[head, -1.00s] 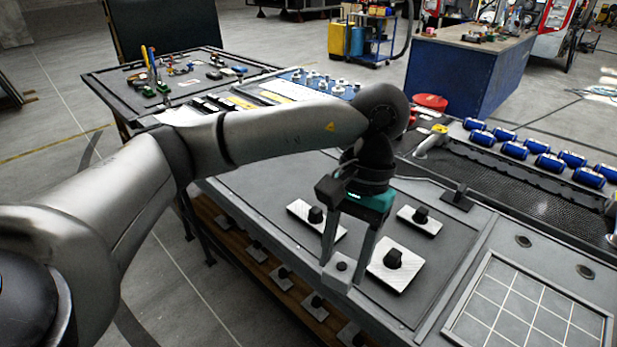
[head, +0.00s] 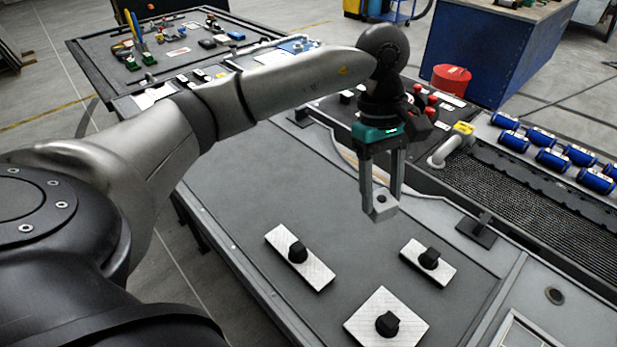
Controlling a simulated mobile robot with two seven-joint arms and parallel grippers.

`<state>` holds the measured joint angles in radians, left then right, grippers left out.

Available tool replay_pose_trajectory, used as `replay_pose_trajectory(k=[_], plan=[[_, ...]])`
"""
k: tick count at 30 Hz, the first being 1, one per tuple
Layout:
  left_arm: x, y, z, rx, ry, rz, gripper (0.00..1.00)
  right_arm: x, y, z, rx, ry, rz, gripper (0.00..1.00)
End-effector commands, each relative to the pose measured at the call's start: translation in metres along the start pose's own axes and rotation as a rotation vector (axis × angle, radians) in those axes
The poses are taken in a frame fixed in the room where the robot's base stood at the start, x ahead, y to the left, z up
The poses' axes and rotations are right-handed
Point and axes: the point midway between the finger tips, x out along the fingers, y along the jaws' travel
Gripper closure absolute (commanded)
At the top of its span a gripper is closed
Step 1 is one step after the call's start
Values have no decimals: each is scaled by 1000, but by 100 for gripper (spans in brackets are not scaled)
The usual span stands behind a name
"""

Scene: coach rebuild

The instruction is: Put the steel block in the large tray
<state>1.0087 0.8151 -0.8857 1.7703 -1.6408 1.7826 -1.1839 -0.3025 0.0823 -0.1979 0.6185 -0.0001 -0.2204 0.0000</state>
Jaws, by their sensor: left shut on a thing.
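My left gripper (head: 382,195) is shut on a small grey steel block (head: 381,206) with a dark round hole in its top. It holds the block above the grey work surface, with the fingers pointing down. The surface under it (head: 250,200) is a broad grey panel with a low rim; I cannot tell whether this is the large tray. A dark perforated tray-like bed (head: 530,195) lies to the right, apart from the block. My right gripper is not in view.
Three pale plates with black knobs, at the left (head: 297,257), right (head: 428,262) and front (head: 386,318), stand on the grey surface. Several blue cylinders (head: 550,150) line the bed. A red round container (head: 450,80) stands behind. The panel's left part is clear.

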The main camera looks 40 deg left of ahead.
Motion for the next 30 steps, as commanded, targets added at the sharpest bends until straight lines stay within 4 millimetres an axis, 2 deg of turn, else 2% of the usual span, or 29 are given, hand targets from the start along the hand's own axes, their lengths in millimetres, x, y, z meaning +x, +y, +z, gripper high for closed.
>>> replay_pose_trajectory(k=[8, 21, 30], plan=[[-14, 18, -21, -529, -1, 150, 100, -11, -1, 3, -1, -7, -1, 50], [-35, 38, -60, -1323, 0, 372, 100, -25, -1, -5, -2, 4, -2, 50], [-46, 43, -84, -1724, 0, 484, 100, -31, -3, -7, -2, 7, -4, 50]])
